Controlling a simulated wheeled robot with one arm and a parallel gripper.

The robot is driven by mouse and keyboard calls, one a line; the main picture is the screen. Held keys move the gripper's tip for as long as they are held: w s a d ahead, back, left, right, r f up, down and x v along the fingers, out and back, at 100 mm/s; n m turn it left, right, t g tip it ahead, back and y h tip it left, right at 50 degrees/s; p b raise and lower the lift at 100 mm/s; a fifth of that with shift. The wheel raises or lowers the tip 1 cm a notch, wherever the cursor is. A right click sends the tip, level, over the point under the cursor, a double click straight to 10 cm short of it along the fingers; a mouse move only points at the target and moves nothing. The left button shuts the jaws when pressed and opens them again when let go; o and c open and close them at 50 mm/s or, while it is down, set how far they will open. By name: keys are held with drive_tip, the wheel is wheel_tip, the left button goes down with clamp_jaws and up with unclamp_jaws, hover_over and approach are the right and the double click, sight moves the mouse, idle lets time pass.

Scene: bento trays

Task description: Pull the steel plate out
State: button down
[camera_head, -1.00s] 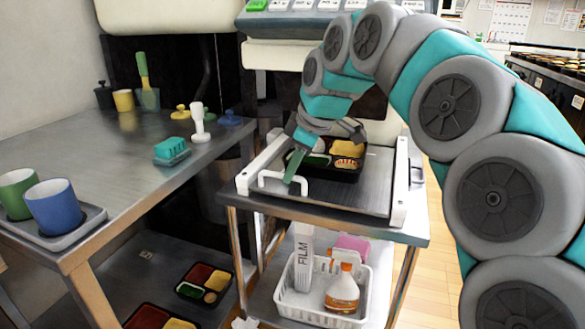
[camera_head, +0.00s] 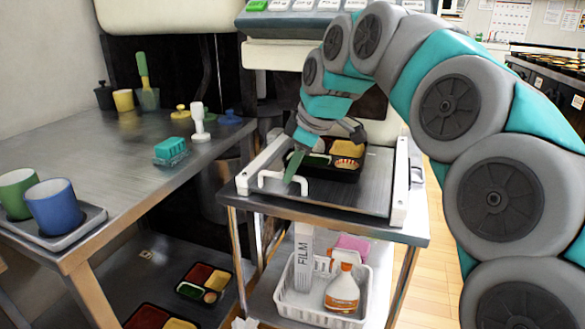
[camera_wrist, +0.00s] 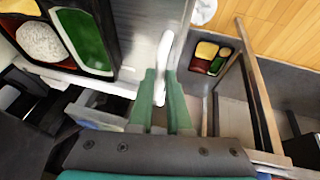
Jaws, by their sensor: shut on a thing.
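The steel plate (camera_head: 345,194) lies flat on top of the cart between two white side rails. A white bar handle (camera_head: 262,181) stands at its front left edge, and also shows in the wrist view (camera_wrist: 163,52). My gripper (camera_head: 290,178) is at this handle. In the wrist view its green fingers (camera_wrist: 161,122) are on either side of the white bar, shut on it. A dark bento tray (camera_head: 318,173) with yellow, green and reddish food sits on the plate behind the gripper. My arm hides part of the plate's far side.
A white basket (camera_head: 318,311) with a film box and a spray bottle stands on the cart's lower shelf. The steel table (camera_head: 95,165) at left holds cups, a teal sponge and stamps. More bento trays (camera_head: 204,283) lie below it.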

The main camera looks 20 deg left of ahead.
drive_tip(key=s+a+b, duration=0.2)
drive_tip(key=s, duration=2.3)
drive_tip(key=c, duration=0.9)
unclamp_jaws()
drive_tip(key=shift+o, duration=0.2)
drive_tip(key=v, duration=0.7)
drive_tip(key=shift+d+r, duration=0.15)
drive_tip(key=shift+r, duration=0.2)
